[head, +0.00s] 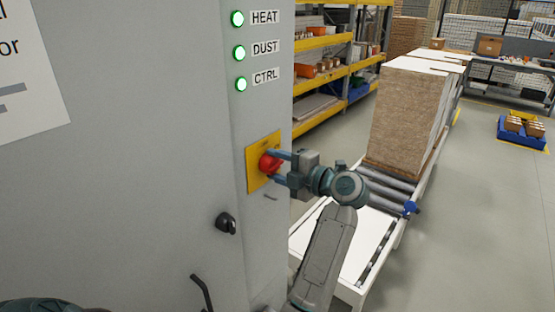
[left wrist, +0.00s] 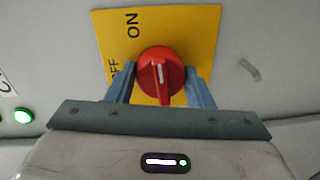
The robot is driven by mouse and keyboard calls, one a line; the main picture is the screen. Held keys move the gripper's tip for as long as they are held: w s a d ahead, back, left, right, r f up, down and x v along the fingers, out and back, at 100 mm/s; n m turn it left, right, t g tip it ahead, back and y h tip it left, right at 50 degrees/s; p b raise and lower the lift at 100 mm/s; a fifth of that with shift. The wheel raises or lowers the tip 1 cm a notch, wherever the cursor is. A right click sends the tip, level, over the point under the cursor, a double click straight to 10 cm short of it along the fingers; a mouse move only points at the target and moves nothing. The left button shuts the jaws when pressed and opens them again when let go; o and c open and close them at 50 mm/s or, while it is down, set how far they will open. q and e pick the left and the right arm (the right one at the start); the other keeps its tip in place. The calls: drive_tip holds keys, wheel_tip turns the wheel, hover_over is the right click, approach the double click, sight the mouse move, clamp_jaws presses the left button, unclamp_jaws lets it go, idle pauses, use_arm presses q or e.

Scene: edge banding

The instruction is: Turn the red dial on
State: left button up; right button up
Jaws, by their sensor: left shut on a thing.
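The red dial (head: 268,165) sits on a yellow plate (head: 254,178) on the grey cabinet's narrow face. My left gripper (head: 272,166) reaches it from the right and is shut on it. In the left wrist view the two blue-grey fingers (left wrist: 161,85) are on either side of the red dial (left wrist: 160,72). Its white line runs up and down in that picture. The plate (left wrist: 190,25) reads ON above left of the dial and OFF, partly hidden by a finger, at its left. I cannot tell which word the dial points to. My right gripper is not in view.
Green lamps for HEAT (head: 237,18), DUST (head: 239,53) and CTRL (head: 241,84) are lit above the plate. A black knob (head: 226,223) and a dark handle (head: 201,290) stick out of the cabinet. A roller conveyor (head: 395,190) with stacked boards (head: 405,115) stands at the right.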

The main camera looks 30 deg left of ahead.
use_arm(q)
drive_tip(key=shift+r+m+p, duration=0.1)
drive_tip(key=shift+m+p, duration=0.2)
drive_tip(key=shift+m, duration=0.2)
drive_tip(key=o, duration=1)
drive_tip(key=shift+a, duration=0.1)
